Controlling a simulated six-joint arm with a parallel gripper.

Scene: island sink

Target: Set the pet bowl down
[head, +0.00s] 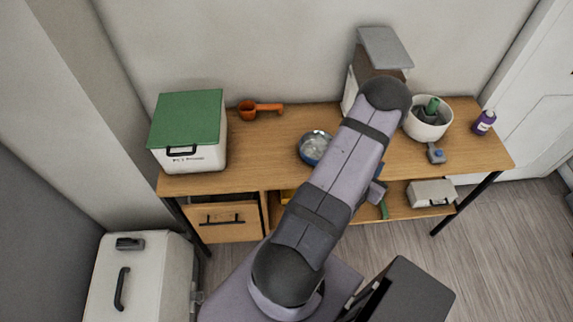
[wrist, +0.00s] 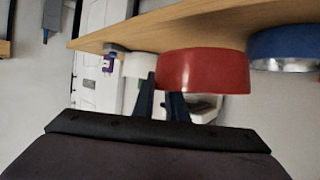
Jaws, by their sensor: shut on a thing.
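A red bowl (wrist: 203,72) is at my gripper (wrist: 161,98) in the wrist view, where the picture is upside down. My gripper's dark fingers are shut on its rim side. The red bowl is close to the wooden tabletop (wrist: 225,22); I cannot tell whether it touches it. A blue bowl with a metal inside (wrist: 285,48) stands on the tabletop beside it. In the head view the blue bowl (head: 315,148) is left of my arm, near the table's middle. My arm hides the red bowl and my fingers there.
A white bin with a green lid (head: 187,130) stands at the table's left end, an orange scoop (head: 262,107) behind. At the right are a white pot (head: 428,122), a purple bottle (head: 484,122) and a small grey-blue object (head: 436,154). A tall container (head: 375,60) with a raised lid stands behind my arm.

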